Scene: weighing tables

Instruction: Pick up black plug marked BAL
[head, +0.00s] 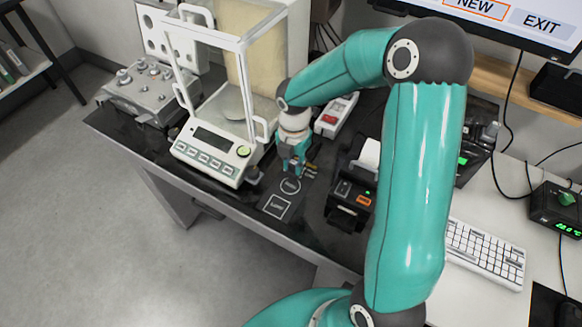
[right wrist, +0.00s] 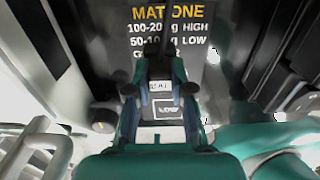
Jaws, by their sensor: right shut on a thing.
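My right gripper (head: 292,170) points down over a dark mat (head: 270,217) with a white circle and a white square drawn on it. In the right wrist view the gripper (right wrist: 159,92) is shut on a small dark thing with a white label (right wrist: 160,86), which looks like the black plug. The label's letters are too small to read surely. Fingers hide much of the plug in the head view, and its gap to the mat cannot be judged. My left gripper is not in view.
A glass-walled balance (head: 212,146) stands left of the gripper. A white device with a red button (head: 335,115) is behind it, and a black printer (head: 350,190) is to the right. A keyboard (head: 485,250) lies farther right.

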